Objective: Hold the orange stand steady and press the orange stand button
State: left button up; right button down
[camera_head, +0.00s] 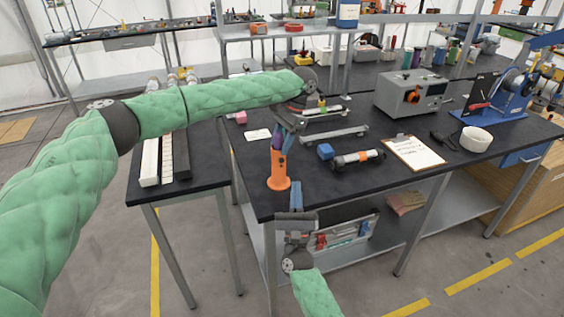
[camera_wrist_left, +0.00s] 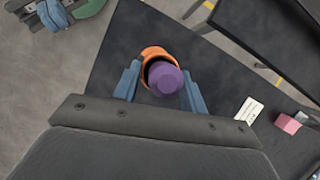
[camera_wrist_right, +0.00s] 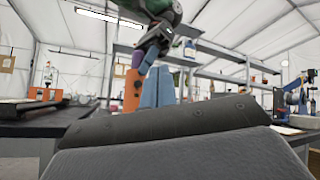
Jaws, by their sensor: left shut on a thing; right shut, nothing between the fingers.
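The orange stand (camera_head: 278,172) stands upright near the front left corner of the dark table, with a purple piece (camera_wrist_left: 164,78) in its top. In the left wrist view its orange rim (camera_wrist_left: 154,52) sits between my fingers. My left gripper (camera_head: 284,142) comes from above and is shut on the stand's upper part. My right gripper (camera_head: 296,184) is shut and empty, just right of the stand's base at the table's front edge. In the right wrist view the stand (camera_wrist_right: 132,92) is just left of the fingertips (camera_wrist_right: 158,70). I cannot clearly make out the button.
A blue cube (camera_head: 325,151), a cylinder with orange bands (camera_head: 358,159) and a clipboard (camera_head: 414,152) lie to the right. A pink block (camera_head: 241,117) and white card (camera_head: 257,135) lie behind left. A grey box device (camera_head: 410,94) stands farther back.

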jog(key=w+a, duration=0.2)
jog(key=w, duration=0.6)
jog(key=shift+a, duration=0.4)
jog(key=shift+w+a, duration=0.1)
jog(key=shift+w, duration=0.4)
dwell(1.6)
pick_arm(q)
jog(key=shift+s+d+r, duration=0.15)
jog(key=shift+s+r, duration=0.05)
jog(key=shift+s, duration=0.05)
pick_arm(e)
jog(key=shift+w+a+r, duration=0.1)
jog(key=shift+w+r, duration=0.1)
jog(key=shift+w, duration=0.15)
dwell(1.1)
jog(key=shift+s+f, duration=0.15)
pick_arm(q)
jog(key=shift+w+f, duration=0.2)
jog(key=shift+w, duration=0.05)
pick_arm(e)
jog(key=shift+s+f, duration=0.3)
jog(key=shift+f, duration=0.2)
jog(key=shift+s, duration=0.1)
